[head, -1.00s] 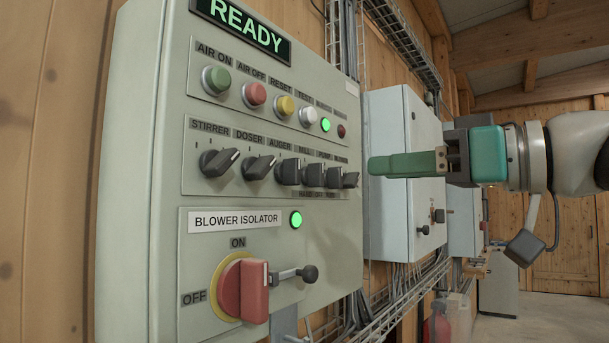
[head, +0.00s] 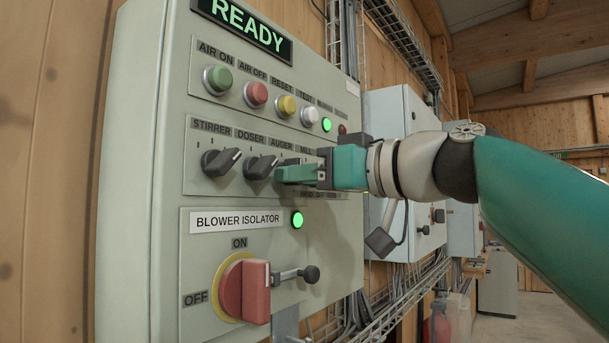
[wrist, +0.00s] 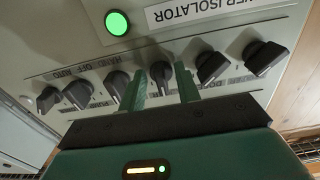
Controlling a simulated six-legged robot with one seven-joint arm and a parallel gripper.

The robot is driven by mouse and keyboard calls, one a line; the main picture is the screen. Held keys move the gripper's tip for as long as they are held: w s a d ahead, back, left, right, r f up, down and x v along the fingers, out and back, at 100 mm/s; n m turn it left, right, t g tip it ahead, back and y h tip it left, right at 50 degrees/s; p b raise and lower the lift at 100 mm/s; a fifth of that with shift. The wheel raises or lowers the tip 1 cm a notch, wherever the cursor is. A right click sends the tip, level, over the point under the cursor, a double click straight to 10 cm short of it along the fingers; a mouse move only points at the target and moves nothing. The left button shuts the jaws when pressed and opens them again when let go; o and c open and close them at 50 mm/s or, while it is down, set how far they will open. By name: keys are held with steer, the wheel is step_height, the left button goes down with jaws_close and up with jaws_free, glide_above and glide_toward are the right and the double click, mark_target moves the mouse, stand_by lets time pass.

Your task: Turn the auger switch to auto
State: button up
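The auger switch (wrist: 161,74) is a dark rotary knob in the row of switches on the grey control panel. In the wrist view, which shows the panel upside down, it stands between the two green fingers of my gripper (wrist: 162,80). The fingers are open, with a small gap on each side of the knob. In the head view my gripper (head: 282,173) is at the panel under the AUGER label (head: 281,145) and hides the auger knob. The knob's exact pointer position cannot be told.
The doser switch (head: 261,167) and stirrer switch (head: 221,162) sit to the left; the mill switch (wrist: 118,86) is close on the other side. Push buttons (head: 256,94) are above. The red blower isolator handle (head: 256,291) and a small black-knobbed lever (head: 311,274) protrude below.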

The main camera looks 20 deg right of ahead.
jaws_close()
steer(key=shift+m, duration=0.3)
steer(key=shift+s+a+m, duration=0.1)
steer(key=shift+m, duration=2)
steer(key=shift+s+a+m, duration=0.1)
steer(key=shift+m, duration=2)
steer(key=shift+r, duration=0.1)
jaws_free()
